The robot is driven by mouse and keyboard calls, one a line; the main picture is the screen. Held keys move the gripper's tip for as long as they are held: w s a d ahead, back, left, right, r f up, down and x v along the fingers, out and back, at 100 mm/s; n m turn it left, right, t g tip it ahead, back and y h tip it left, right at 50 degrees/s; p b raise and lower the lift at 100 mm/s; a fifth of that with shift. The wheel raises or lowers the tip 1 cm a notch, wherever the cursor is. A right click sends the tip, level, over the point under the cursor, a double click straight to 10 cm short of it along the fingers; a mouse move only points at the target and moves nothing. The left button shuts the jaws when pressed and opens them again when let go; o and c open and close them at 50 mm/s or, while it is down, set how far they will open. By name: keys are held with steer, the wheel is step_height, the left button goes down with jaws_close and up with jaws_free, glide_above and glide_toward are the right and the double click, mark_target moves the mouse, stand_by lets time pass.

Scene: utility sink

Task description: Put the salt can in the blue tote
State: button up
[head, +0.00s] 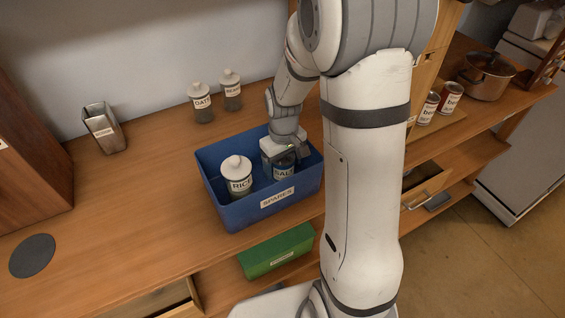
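The salt can (284,172), with a blue "SALT" label partly cut off from view, is inside the blue tote (232,214), toward its right side. The tote stands on the wooden counter and bears a "SPARES" label. My gripper (283,156) reaches down into the tote from above, right at the top of the salt can. The fingers and the can's top are hidden or too small to make out, so I cannot tell whether they grip it. A rice jar (237,178) with a white lid stands upright in the tote's left part, apart from the salt can.
Oats (202,103) and bean (231,92) jars stand behind the tote. A metal holder (103,128) is at the back left, a dark disc (32,256) at the front left. A green bin (276,252) sits below. Cans (428,108) and a pot (487,77) are right.

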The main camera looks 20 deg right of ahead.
steer(key=shift+w+r, duration=0.15)
steer(key=shift+r, duration=0.5)
steer(key=r, duration=1.1)
steer(key=shift+s+b, duration=0.2)
steer(key=shift+b, duration=0.2)
steer(key=s+r+m+t, duration=0.1)
steer(key=s+r, duration=0.1)
steer(key=s, duration=0.6)
steer(key=s+r+m+t, duration=0.2)
steer(key=s, duration=0.6)
steer(key=shift+s+a+m, duration=0.15)
steer(key=shift+a+m, duration=0.15)
steer(key=shift+a, duration=0.15)
